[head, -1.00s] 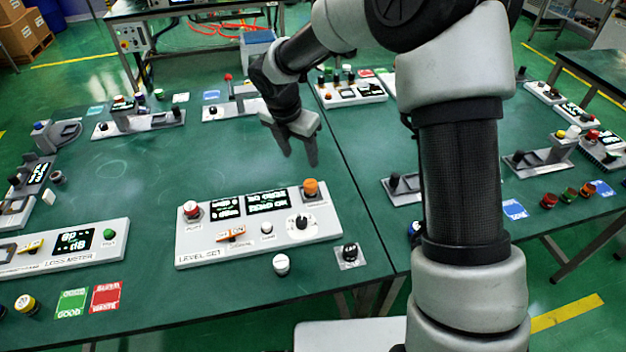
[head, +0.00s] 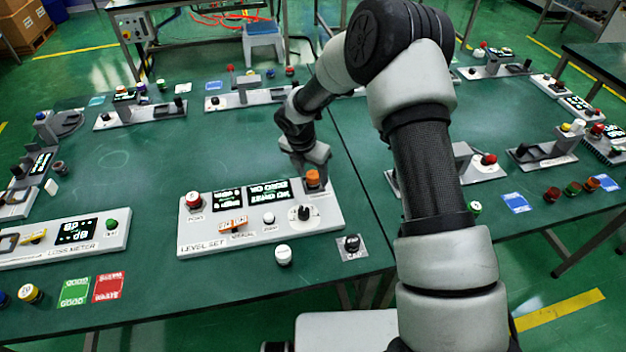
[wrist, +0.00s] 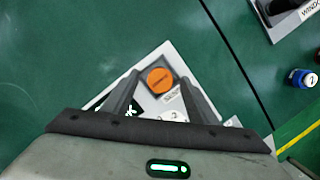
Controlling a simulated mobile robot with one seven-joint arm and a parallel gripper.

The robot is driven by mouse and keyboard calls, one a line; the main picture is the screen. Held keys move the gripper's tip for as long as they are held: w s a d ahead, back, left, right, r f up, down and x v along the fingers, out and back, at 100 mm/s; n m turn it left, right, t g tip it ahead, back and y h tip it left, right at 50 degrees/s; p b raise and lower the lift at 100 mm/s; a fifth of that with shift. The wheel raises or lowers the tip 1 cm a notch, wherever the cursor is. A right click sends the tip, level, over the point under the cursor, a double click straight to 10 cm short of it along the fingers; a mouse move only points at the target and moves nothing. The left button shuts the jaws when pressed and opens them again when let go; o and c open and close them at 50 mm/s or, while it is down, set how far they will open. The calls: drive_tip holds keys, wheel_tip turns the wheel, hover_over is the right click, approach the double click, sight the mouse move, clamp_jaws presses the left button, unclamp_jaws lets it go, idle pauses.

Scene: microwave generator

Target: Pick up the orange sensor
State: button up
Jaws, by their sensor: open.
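The orange sensor (head: 313,178) is a short orange cylinder with a dark base at the far right corner of the white LEVEL SET panel (head: 200,240). In the wrist view the orange sensor (wrist: 160,80) shows its round top, just beyond and between the two fingers. My gripper (head: 310,172) is right behind and above the sensor in the head view, pointing down. In the wrist view my gripper (wrist: 158,95) is open with nothing between its fingertips that I can see as held. Whether a finger touches the sensor cannot be told.
The panel also bears a red button (head: 193,200), an orange switch (head: 232,225), displays (head: 267,190) and a black-and-white knob (head: 304,213). A white-topped cylinder (head: 283,255) and a black knob (head: 352,243) stand in front. The green table (head: 130,180) is clear behind the panel.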

drive_tip(key=shift+w+f, duration=0.1)
drive_tip(key=shift+f, duration=0.25)
drive_tip(key=shift+c, duration=0.5)
drive_tip(key=c, duration=1.1)
drive_tip(key=shift+r, duration=0.15)
